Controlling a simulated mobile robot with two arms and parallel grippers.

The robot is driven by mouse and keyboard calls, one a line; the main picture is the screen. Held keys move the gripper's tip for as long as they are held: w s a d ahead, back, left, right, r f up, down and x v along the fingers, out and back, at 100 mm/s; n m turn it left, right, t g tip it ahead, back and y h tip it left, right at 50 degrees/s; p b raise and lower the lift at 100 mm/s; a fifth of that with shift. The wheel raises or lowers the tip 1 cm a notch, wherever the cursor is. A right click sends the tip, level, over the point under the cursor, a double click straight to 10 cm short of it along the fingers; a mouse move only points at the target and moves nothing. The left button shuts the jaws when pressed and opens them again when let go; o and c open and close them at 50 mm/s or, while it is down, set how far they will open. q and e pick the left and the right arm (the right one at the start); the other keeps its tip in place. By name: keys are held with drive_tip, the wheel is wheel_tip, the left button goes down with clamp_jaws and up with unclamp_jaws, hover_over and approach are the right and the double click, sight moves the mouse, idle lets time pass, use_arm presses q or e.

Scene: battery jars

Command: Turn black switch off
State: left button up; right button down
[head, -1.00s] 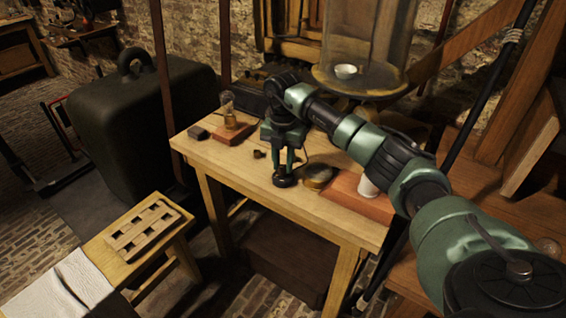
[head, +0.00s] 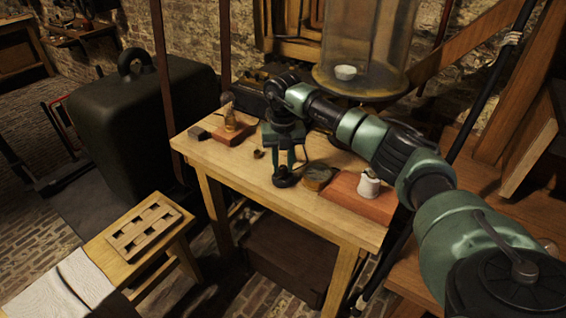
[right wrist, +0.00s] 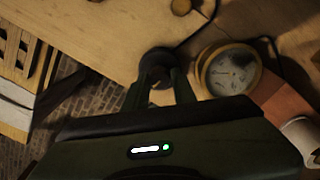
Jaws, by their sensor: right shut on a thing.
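The round black switch (head: 285,180) sits near the front edge of the wooden table, and it also shows in the right wrist view (right wrist: 158,58). My right gripper (head: 285,171) reaches down from above with its fingers shut on the switch. In the right wrist view the fingertips (right wrist: 163,74) meet at the switch and cover part of it. How the switch's knob is set cannot be told. My left gripper is not in view.
A round brass dial gauge (right wrist: 230,70) stands close to the right of the switch. A white jar (head: 368,186) stands on a reddish board (head: 350,205). A small bulb (head: 230,118) on a wooden base is at the table's left. A slotted wooden rack (head: 143,229) lies lower left.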

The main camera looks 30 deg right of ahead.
sight(283, 167)
drive_tip(key=n, duration=0.5)
drive_tip(key=shift+n, duration=0.3)
drive_tip(key=n, duration=0.6)
drive_tip(key=shift+n, duration=0.3)
drive_tip(key=c, duration=1.1)
unclamp_jaws()
drive_tip(key=shift+c, duration=0.2)
drive_tip(key=shift+r, duration=0.15)
wheel_tip(283, 167, up, 8)
drive_tip(key=shift+f+b, duration=0.2)
drive_tip(key=shift+b, duration=0.4)
